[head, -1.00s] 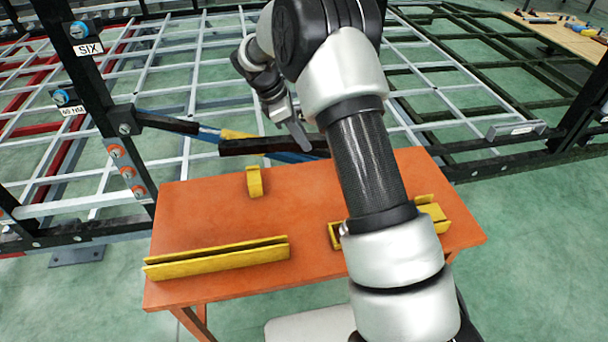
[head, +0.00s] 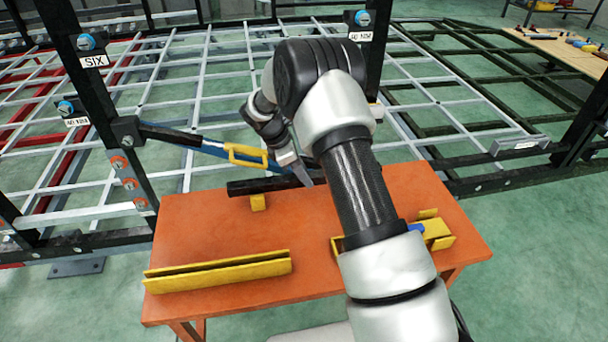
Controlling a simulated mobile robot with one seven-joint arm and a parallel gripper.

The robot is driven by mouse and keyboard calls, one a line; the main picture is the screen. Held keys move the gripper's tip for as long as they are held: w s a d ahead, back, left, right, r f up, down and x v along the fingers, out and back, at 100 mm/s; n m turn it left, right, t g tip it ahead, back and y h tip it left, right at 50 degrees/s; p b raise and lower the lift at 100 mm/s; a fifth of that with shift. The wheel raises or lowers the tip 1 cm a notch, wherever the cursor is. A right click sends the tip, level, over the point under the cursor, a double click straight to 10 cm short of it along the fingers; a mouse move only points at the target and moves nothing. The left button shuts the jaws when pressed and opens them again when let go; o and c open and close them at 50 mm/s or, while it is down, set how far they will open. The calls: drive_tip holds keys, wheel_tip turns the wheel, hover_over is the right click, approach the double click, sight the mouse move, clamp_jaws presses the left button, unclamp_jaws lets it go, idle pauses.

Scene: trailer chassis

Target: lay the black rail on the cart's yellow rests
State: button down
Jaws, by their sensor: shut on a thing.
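The black rail (head: 268,185) lies roughly level across the far edge of the orange cart (head: 215,225). My gripper (head: 302,172) is shut on it near its visible right part, and my arm hides what lies further right. The rail's left part overlaps the top of a small yellow rest (head: 258,203); I cannot tell whether it touches or hovers just above. More yellow rests (head: 440,238) stand at the cart's right, partly behind my arm. A long yellow channel (head: 218,273) lies along the near left side, empty.
A black post marked SIX (head: 90,80) and a second post (head: 375,45) stand behind the cart. A grey grid frame (head: 170,85) spreads beyond. The cart's middle is clear.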

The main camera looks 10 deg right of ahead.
drive_tip(key=c, duration=1.4)
unclamp_jaws()
drive_tip(key=shift+r, duration=0.1)
